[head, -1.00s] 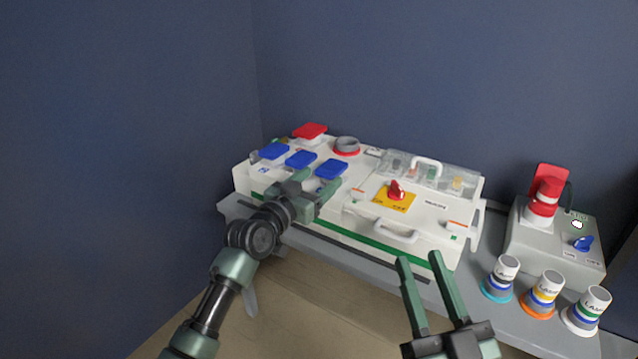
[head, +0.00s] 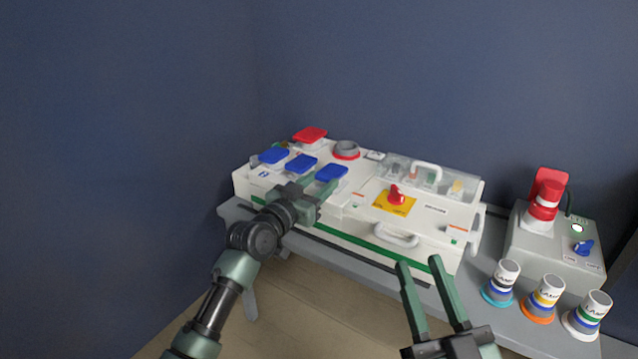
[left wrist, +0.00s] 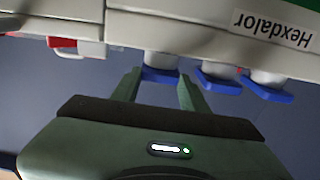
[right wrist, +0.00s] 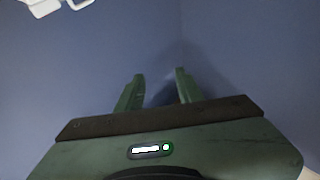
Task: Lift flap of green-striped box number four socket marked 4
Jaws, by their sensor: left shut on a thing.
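The white box with a green stripe (head: 348,246) stands on a grey bench. Three blue socket flaps lie in a row on its left part: one at the far left (head: 273,156), one in the middle (head: 301,163) and one at the right (head: 331,173). All look down; I cannot read which socket is marked 4. My left gripper (head: 322,187) is at the right blue flap. In the left wrist view its fingers are on either side of that flap (left wrist: 160,75), shut on it. My right gripper (head: 419,262) is open and empty in front of the bench.
A red flap (head: 310,134) and an open grey socket (head: 346,148) are behind. A red switch (head: 396,194) and a white handle (head: 397,236) are at the right. Several lamp cylinders (head: 546,292) and a grey control box (head: 535,240) stand further right.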

